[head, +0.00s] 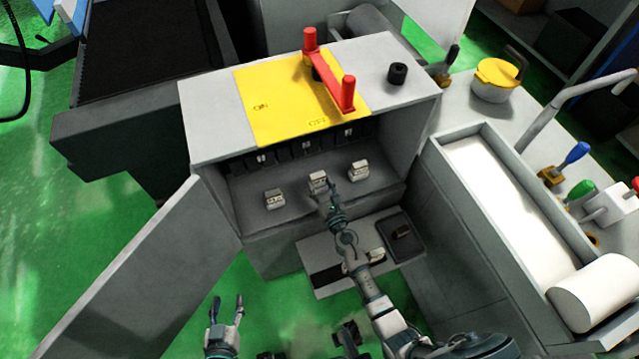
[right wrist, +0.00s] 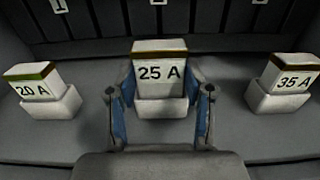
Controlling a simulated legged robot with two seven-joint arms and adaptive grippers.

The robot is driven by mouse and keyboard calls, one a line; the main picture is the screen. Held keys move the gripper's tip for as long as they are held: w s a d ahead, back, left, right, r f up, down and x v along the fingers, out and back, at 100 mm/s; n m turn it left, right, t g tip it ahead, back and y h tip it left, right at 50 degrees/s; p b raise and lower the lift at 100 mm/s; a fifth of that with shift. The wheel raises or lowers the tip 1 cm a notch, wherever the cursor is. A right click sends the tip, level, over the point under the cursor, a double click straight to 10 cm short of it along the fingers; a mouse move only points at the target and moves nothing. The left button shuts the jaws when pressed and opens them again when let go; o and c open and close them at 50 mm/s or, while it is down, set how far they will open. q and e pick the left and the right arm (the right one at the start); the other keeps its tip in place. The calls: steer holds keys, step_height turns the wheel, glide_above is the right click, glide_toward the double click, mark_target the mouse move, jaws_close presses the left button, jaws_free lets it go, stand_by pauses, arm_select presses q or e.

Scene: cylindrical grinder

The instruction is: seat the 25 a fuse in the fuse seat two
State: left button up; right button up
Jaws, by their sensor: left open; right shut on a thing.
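The 25 A fuse (right wrist: 159,73) is a white block with a brown top edge. It stands upright in the middle white base (right wrist: 160,108), in the middle of the cabinet shelf. In the head view the fuse (head: 318,178) is beyond my right gripper (head: 330,203). The fingers of my right gripper (right wrist: 160,105) are on both sides of the block and its base, shut on the fuse; the exact contact is unclear. The 20 A fuse (right wrist: 33,82) stands to the left and the 35 A fuse (right wrist: 287,78) to the right. My left gripper (head: 227,309) is open and empty, low outside the cabinet.
The cabinet door (head: 140,275) hangs open on the left. A red handle (head: 329,71) tops the yellow panel (head: 270,105). Dark numbered slots line the cabinet's back.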

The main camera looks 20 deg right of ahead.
steer(key=shift+f+b, duration=0.7)
steer(key=shift+f, duration=0.1)
steer(key=o, duration=1.4)
steer(key=shift+s+d+f, duration=0.1)
steer(key=shift+s, duration=2.9)
steer(key=shift+s+d, duration=0.1)
steer(key=shift+s, duration=2.85)
